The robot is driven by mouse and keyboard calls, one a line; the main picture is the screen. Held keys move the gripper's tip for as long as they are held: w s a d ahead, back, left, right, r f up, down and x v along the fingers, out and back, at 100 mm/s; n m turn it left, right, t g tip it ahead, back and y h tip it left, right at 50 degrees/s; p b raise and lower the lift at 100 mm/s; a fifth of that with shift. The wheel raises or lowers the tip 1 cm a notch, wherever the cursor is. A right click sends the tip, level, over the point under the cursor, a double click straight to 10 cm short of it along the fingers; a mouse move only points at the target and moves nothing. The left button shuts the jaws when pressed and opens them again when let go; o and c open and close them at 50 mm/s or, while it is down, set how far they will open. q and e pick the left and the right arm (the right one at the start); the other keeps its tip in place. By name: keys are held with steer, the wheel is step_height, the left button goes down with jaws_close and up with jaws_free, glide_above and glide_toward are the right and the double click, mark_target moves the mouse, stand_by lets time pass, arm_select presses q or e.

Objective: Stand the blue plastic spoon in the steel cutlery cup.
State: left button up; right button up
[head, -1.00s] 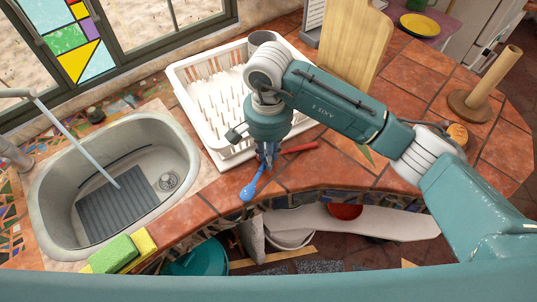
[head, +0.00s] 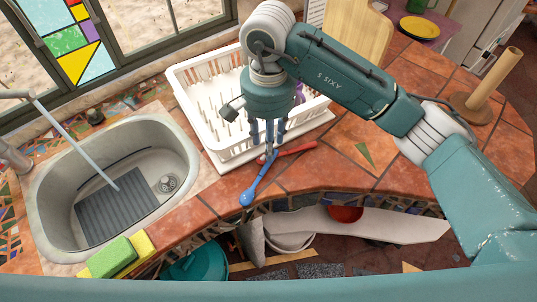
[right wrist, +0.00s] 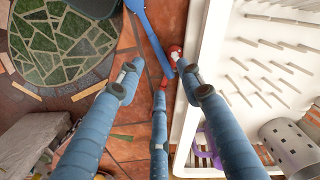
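The blue plastic spoon (head: 257,181) lies on the tiled counter in front of the white dish rack, its bowl toward the counter's front edge. Its handle also shows in the right wrist view (right wrist: 152,38), running between my spread fingers. My right gripper (head: 268,142) is just above the handle end, pointing down, open and apparently empty; its fingers stand apart in the right wrist view (right wrist: 160,85). A grey perforated cup, seemingly the steel cutlery cup (right wrist: 290,145), shows in the right wrist view inside the rack; in the head view my arm hides it. My left gripper is out of view.
A red utensil (head: 298,150) lies close to the spoon's handle end. The white dish rack (head: 205,135) is behind, with a purple item (right wrist: 207,145) in it. The sink (head: 60,160) is at left. Counter to the right is free.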

step_height(320, 180, up, 6)
steer(key=shift+b, duration=0.45)
